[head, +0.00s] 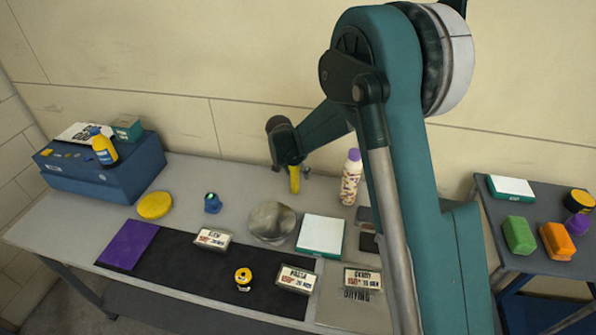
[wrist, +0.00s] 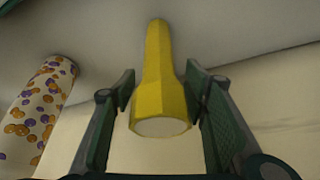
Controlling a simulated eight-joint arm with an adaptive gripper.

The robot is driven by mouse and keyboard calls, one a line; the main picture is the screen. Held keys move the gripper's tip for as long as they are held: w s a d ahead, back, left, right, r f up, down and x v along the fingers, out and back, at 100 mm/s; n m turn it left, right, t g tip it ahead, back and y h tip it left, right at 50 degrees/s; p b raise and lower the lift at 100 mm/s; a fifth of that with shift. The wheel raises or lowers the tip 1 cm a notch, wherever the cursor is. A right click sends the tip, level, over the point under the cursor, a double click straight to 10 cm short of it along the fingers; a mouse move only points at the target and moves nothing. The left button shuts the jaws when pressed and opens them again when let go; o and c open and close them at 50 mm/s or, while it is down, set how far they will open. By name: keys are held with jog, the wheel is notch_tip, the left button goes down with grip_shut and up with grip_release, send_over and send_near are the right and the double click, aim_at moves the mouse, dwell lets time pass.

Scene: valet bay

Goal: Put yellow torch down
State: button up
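The yellow torch (wrist: 158,75) is between the two fingers of my gripper (wrist: 161,92) in the wrist view. Its wide end faces the camera and its narrow end points away. In the head view the torch (head: 294,180) hangs roughly upright below my gripper (head: 292,170), over the back of the grey table (head: 240,182). I cannot tell whether its lower end touches the table.
A spotted bottle with a purple cap (head: 351,177) stands right of the torch; it also shows in the wrist view (wrist: 38,110). A round metal dish (head: 271,222), a white-topped block (head: 321,235) and a small blue item (head: 212,203) stand nearer. Bare table lies left of the torch.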

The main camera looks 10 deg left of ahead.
jog(key=shift+r, duration=0.2)
jog(key=shift+v, duration=6)
